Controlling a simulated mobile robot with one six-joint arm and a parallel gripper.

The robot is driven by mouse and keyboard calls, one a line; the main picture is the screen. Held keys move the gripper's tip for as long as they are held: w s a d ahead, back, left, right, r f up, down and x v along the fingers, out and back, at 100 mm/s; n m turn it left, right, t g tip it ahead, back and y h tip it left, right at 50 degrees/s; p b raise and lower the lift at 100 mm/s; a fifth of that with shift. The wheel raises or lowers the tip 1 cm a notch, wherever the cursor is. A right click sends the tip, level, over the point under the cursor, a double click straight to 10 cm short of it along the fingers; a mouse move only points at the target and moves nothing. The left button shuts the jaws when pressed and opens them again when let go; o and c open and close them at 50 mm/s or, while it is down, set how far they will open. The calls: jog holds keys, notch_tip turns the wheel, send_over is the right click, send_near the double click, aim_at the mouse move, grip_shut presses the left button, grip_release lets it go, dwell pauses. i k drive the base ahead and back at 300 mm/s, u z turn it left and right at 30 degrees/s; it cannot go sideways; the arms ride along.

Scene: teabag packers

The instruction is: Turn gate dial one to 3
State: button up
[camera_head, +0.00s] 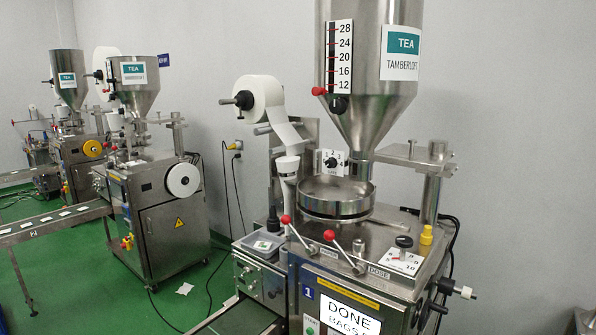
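The gate dial (331,163) is a small black knob on a white plate, under the big steel hopper of the nearest machine. The plate carries the numbers 1 to 4 around the knob; it is too small to tell which number the knob points at. A blue tag reading 1 (308,292) is on the front of this machine. My gripper and arm are not in view.
The steel hopper (372,85) has a level scale (338,57). A round steel pan (336,196) stands below the dial. Two red-knobbed levers (329,235) stick up in front. A dose plate (402,262) is at right. More packers stand at left; green floor (170,305) lies between.

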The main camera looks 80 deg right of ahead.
aim_at(333, 163)
jog(key=u, duration=0.05)
jog(key=k, duration=1.7)
jog(key=z, duration=0.5)
jog(key=i, duration=0.65)
jog(key=u, duration=0.05)
